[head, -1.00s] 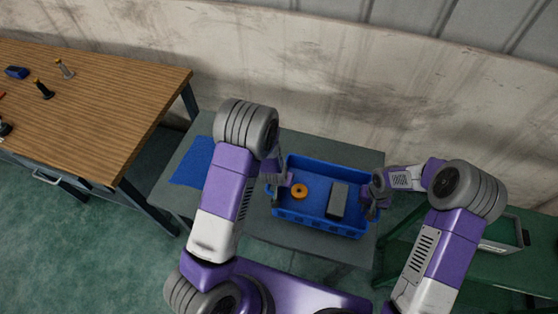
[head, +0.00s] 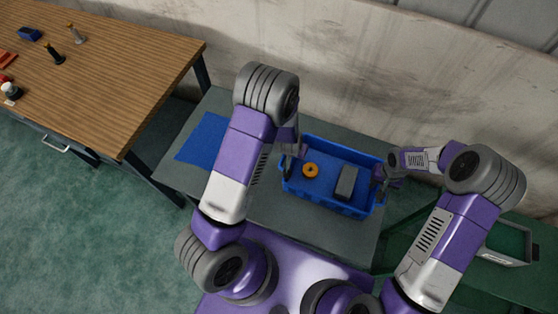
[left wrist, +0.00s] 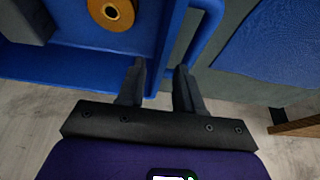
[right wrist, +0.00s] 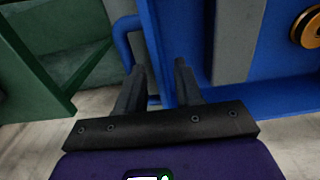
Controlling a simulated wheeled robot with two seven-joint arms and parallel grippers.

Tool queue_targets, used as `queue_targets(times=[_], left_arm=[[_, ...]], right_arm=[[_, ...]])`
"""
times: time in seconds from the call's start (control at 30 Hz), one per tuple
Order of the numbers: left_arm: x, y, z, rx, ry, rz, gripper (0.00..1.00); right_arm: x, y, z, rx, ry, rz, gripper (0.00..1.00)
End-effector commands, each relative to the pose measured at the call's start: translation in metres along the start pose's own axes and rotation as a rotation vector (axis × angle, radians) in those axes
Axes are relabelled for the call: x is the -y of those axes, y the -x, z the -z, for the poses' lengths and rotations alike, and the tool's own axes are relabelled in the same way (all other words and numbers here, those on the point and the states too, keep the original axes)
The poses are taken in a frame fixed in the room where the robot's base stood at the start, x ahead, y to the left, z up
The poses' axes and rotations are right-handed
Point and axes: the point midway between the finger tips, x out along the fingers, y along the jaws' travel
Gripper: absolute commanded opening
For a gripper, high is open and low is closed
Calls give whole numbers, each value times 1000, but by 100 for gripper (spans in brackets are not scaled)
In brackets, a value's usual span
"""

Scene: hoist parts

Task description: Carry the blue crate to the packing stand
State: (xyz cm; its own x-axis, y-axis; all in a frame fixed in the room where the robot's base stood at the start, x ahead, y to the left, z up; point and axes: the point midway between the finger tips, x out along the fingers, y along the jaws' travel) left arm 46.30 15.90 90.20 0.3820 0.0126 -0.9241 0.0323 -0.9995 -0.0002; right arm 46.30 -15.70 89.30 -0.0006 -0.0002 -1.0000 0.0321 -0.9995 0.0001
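The blue crate (head: 322,204) sits upright at the right part of a grey-topped stand, as far as the head view shows. An orange ring (head: 310,170) and a grey block (head: 346,182) lie inside it. My left gripper (head: 291,150) is at the crate's left end. In the left wrist view its fingers (left wrist: 158,82) are partly closed at the end wall and handle (left wrist: 206,32). The exact finger contact is partly hidden.
A blue mat (head: 203,141) lies on the left of the grey stand (head: 262,205). A wooden bench (head: 120,80) with several small items is at the left. A green stand (head: 510,265) with a grey-framed bin (head: 508,260) is at the right. A wall runs behind.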

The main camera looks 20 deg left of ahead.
Motion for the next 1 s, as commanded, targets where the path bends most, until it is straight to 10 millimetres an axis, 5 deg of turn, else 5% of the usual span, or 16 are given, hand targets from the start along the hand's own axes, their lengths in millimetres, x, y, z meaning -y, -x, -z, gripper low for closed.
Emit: queue_targets(times=[0.27, 0.7, 1.0], left_arm=[[0, 13, 1, -3, -1, -1, 35], [-1, 100, 1, -4, -2, -3, 35], [0, 119, 0, 0, -1, -1, 35]], right_arm=[[0, 0, 0, 0, 0, 0, 35], [0, 0, 0, 0, 0, 0, 35], [0, 1, 0, -1, 0, 0, 35]])
